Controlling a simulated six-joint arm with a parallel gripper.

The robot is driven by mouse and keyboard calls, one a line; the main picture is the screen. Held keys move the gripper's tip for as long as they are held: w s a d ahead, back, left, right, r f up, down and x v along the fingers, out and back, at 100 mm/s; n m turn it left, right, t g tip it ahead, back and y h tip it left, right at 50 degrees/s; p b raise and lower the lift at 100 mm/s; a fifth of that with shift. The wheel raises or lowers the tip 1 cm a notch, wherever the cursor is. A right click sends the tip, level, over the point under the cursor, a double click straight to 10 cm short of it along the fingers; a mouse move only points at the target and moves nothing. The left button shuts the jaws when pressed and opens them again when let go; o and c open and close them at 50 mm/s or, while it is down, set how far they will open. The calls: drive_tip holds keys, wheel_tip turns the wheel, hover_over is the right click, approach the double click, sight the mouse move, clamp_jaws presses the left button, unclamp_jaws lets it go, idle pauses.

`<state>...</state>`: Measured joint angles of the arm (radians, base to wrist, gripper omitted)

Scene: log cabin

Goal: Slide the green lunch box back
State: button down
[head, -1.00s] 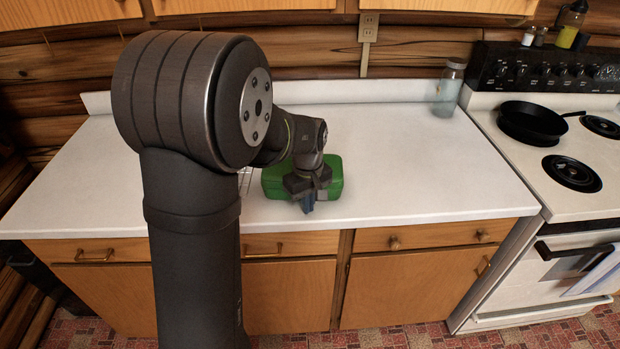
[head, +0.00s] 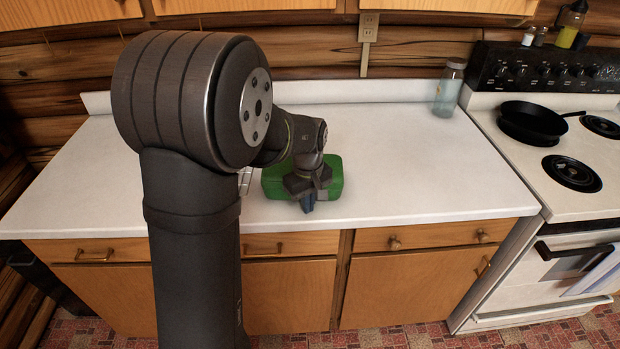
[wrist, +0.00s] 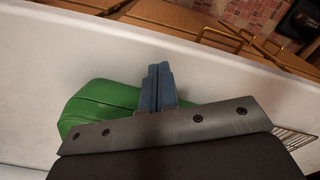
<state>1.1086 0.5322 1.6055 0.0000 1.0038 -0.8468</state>
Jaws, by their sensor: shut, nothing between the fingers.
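The green lunch box (head: 335,178) stands on the white counter near its front edge, partly hidden behind my wrist in the head view. In the wrist view the lunch box (wrist: 98,105) shows behind and to the left of my fingers. My gripper (head: 308,207) is shut and empty, with its blue fingers pointing down at the front side of the lunch box. The shut fingers (wrist: 158,75) also show in the wrist view. I cannot tell whether they touch the box.
A wire rack (head: 244,180) lies on the counter left of the lunch box, mostly hidden by my arm. A glass jar (head: 448,90) stands at the back right. A stove with a black pan (head: 532,122) is at the right. The counter behind the box is clear.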

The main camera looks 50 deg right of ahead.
idle(0.6)
drive_tip(key=shift+w+d, duration=1.45)
drive_tip(key=shift+w, duration=0.25)
drive_tip(key=shift+w+d, duration=1.5)
drive_tip(key=shift+w, duration=0.2)
drive_tip(key=shift+w+d, duration=1.45)
drive_tip(key=shift+w, duration=0.25)
drive_tip(key=shift+s+a+r, duration=0.15)
drive_tip(key=shift+s+r, duration=0.05)
drive_tip(key=shift+r, duration=1.3)
drive_tip(key=shift+s+a+r, duration=0.2)
drive_tip(key=shift+r, duration=1.35)
drive_tip(key=shift+s+a+r, duration=0.15)
drive_tip(key=shift+s+r, duration=0.05)
drive_tip(key=shift+r, duration=1.3)
drive_tip(key=f, duration=0.6)
drive_tip(key=w+d+f, duration=0.1)
drive_tip(key=f, duration=0.2)
drive_tip(key=shift+w+f, duration=0.1)
drive_tip(key=shift+f, duration=0.05)
drive_tip(key=shift+s+a, duration=0.2)
